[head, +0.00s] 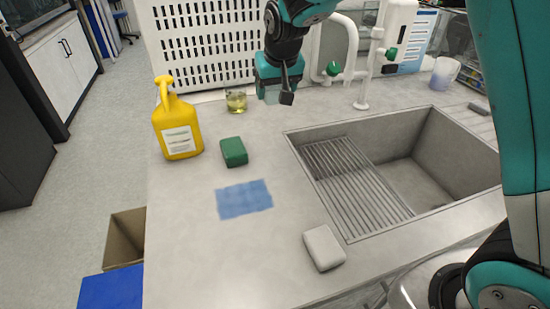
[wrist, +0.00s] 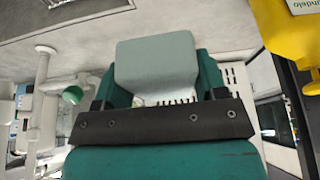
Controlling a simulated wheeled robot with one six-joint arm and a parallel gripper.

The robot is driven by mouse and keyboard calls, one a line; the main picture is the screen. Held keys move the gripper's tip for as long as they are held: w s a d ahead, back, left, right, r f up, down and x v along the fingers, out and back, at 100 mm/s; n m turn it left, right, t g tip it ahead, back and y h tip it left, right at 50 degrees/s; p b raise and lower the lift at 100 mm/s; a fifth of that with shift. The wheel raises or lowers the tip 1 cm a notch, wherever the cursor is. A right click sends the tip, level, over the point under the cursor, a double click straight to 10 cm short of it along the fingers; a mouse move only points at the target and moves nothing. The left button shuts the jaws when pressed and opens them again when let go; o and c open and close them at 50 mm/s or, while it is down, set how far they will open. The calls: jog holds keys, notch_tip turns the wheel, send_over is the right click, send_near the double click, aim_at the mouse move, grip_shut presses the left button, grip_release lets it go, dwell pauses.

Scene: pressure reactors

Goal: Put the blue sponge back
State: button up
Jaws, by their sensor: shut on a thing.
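My gripper (head: 280,86) hangs above the back of the counter, between a small beaker and the sink. It is shut on a pale blue-grey block, which looks like the blue sponge (wrist: 158,65). In the wrist view the block sits between the two teal fingers, with its broad face to the camera. In the head view only a small pale part of it shows below the fingers. It is held in the air, clear of the counter (head: 190,255).
A green sponge (head: 233,152), a blue cloth (head: 244,199) and a white block (head: 323,248) lie on the counter. A yellow jug (head: 178,125) stands at left, the beaker (head: 236,101) near the white perforated rack (head: 205,45). The sink (head: 430,150) is at right. The front left counter is clear.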

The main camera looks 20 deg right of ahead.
aim_at(275, 157)
notch_tip(275, 157, down, 19)
jog(key=shift+r+p, duration=0.1)
jog(key=shift+p, duration=0.95)
jog(key=shift+s+f, duration=0.1)
jog(key=shift+f, duration=0.1)
jog(key=o, duration=0.9)
jog(key=shift+r, duration=0.45)
jog(key=b+v, duration=0.1)
jog(key=v, duration=1.1)
jog(key=s+a+r+n+g+y, duration=0.1)
jog(key=s+r, duration=0.3)
jog(key=s, duration=0.6)
jog(key=s+a+r+n+g+y, duration=0.1)
jog(key=s+a+r+n+g, duration=0.1)
jog(key=s, duration=0.7)
jog(key=s+a+r+n+g+y, duration=0.1)
jog(key=s+r+n+y, duration=0.1)
jog(key=s+r+n, duration=0.2)
jog(key=shift+s+a+r+g, duration=0.1)
jog(key=shift+s+r, duration=0.4)
jog(key=shift+s, duration=0.6)
jog(key=shift+s+r+g, duration=0.1)
jog(key=shift+s+r, duration=0.4)
jog(key=shift+s, duration=0.6)
jog(key=shift+s+a+r+g, duration=0.1)
jog(key=shift+s+r, duration=0.4)
jog(key=shift+s, duration=0.6)
